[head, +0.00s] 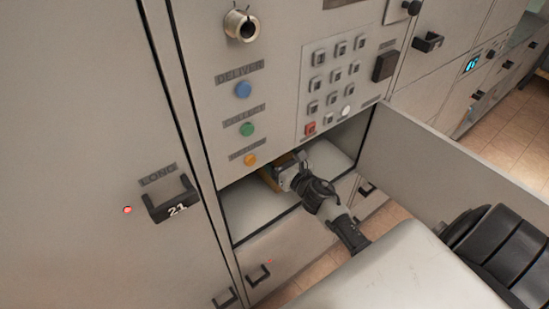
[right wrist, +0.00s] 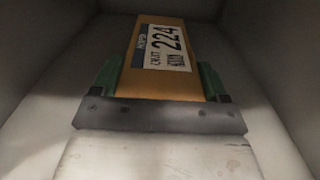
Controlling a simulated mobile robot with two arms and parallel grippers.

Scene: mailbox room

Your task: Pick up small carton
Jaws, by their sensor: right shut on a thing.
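The small carton (right wrist: 158,84) is a brown box with a white label reading 224, inside a grey compartment. In the head view only a little of the carton (head: 270,178) shows at the compartment opening, mostly behind my right gripper (head: 281,172). My right gripper reaches into the opening from the right. In the right wrist view the green fingers of my right gripper (right wrist: 161,82) are shut on the carton, one on each side. The carton's far end runs toward the back of the compartment. My left gripper is in neither view.
The compartment (head: 252,212) has pale walls and a flat floor. Its door (head: 450,175) stands open to the right. Above are a keypad (head: 333,75) and blue, green and orange buttons. A closed door labelled LONG 21 (head: 95,150) is on the left.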

